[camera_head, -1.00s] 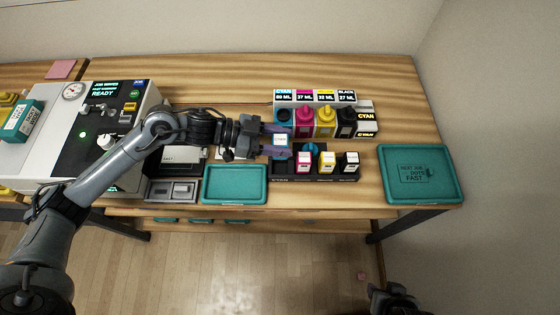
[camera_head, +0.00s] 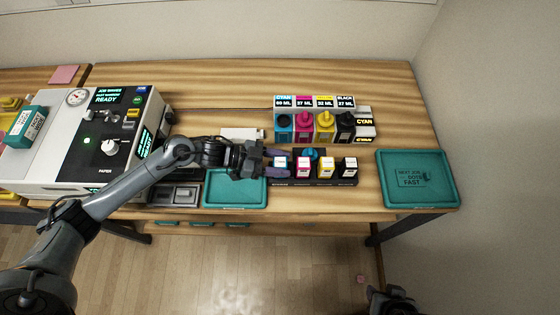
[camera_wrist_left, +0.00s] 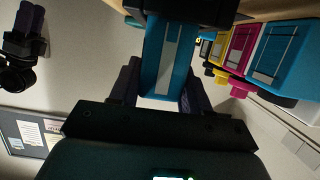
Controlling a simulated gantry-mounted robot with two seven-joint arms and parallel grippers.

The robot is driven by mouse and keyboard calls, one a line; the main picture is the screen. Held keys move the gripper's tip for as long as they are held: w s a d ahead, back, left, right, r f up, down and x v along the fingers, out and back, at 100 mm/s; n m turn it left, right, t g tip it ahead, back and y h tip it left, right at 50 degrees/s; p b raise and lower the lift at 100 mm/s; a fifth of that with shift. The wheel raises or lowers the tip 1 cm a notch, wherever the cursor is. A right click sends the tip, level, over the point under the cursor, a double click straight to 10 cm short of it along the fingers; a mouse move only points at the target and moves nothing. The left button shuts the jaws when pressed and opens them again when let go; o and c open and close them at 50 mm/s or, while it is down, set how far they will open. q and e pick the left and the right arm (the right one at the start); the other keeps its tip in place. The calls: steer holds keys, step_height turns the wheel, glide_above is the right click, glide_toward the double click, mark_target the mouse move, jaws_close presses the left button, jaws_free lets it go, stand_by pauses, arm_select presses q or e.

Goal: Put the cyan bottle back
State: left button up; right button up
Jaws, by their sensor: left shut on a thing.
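The cyan bottle (camera_head: 281,163) is at the left end of the dark bottle rack (camera_head: 318,182), in line with the other bottles. My left gripper (camera_head: 277,163) is shut on it from the left. In the left wrist view the cyan bottle (camera_wrist_left: 170,60) stands between the two fingers (camera_wrist_left: 163,95). Whether its base rests fully in the rack is hidden. The magenta bottle (camera_head: 303,168), yellow bottle (camera_head: 327,168) and black bottle (camera_head: 348,168) stand to its right. My right gripper (camera_head: 392,300) is at the bottom edge, away from the table; its jaws are unclear.
Ink tanks (camera_head: 325,128) stand behind the rack; the cyan tank (camera_head: 284,124) looks uncapped. A blue cap (camera_head: 312,153) sits between tanks and rack. A teal tray (camera_head: 235,190) is left of the rack, another teal tray (camera_head: 420,178) right. The press (camera_head: 85,140) is at left.

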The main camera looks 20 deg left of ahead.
arm_select(q)
steer(key=shift+f, duration=0.1)
steer(key=o, duration=1.3)
steer(key=shift+c, duration=0.2)
steer(key=shift+a, duration=0.25)
steer(key=b+v, duration=0.2)
steer(key=v, duration=0.9)
steer(key=shift+s+a+r, duration=0.15)
steer(key=shift+s+r, duration=0.1)
steer(key=shift+r, duration=0.05)
